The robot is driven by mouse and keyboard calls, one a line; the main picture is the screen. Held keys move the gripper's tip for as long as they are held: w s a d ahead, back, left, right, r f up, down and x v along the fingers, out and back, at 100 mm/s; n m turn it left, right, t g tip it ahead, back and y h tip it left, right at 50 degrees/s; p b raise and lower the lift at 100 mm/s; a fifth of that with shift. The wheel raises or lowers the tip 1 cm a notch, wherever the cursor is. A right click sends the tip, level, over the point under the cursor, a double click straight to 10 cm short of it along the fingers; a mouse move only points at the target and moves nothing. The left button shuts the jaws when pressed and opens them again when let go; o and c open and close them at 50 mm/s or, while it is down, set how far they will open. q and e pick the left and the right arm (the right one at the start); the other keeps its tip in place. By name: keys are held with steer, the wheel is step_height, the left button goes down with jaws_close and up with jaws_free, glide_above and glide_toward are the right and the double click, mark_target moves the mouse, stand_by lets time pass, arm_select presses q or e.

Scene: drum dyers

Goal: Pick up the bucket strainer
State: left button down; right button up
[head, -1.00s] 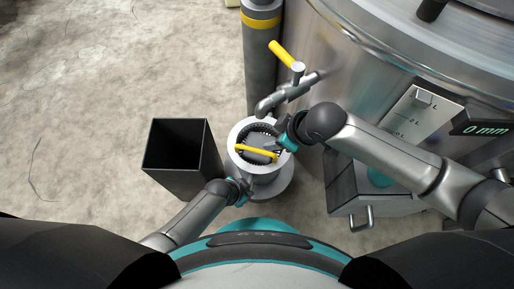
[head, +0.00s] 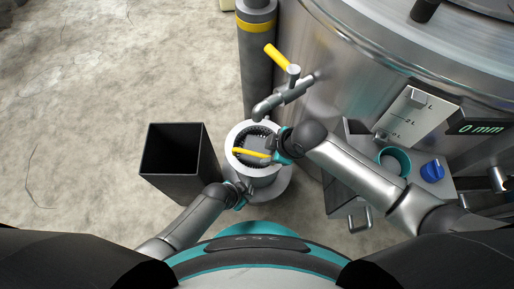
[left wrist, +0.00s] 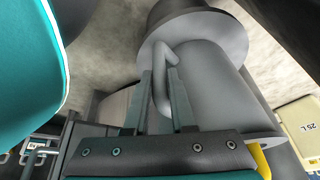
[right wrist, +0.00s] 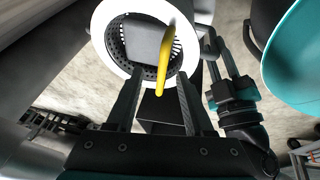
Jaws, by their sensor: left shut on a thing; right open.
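The bucket strainer, a dark perforated basket (head: 258,134) with a yellow handle (head: 247,152), sits inside the grey bucket (head: 233,142). The right wrist view shows its perforated wall (right wrist: 117,45) and yellow handle (right wrist: 168,58) from above. My right gripper (right wrist: 157,92) is open, its fingertips over the near side of the bucket rim. The yellow handle's near end shows between the two fingers. In the head view my right gripper (head: 275,152) is at the handle's right end. My left gripper (left wrist: 163,95) is shut on the bucket's curved side handle (left wrist: 165,58).
A black open bin (head: 180,148) stands left of the bucket. A grey post (head: 257,55) stands behind. Open floor lies at the left.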

mark_target(261, 155)
steer(key=shift+s+x, duration=0.2)
steer(key=shift+x, duration=2.8)
steer(key=shift+a, duration=0.15)
jaws_close()
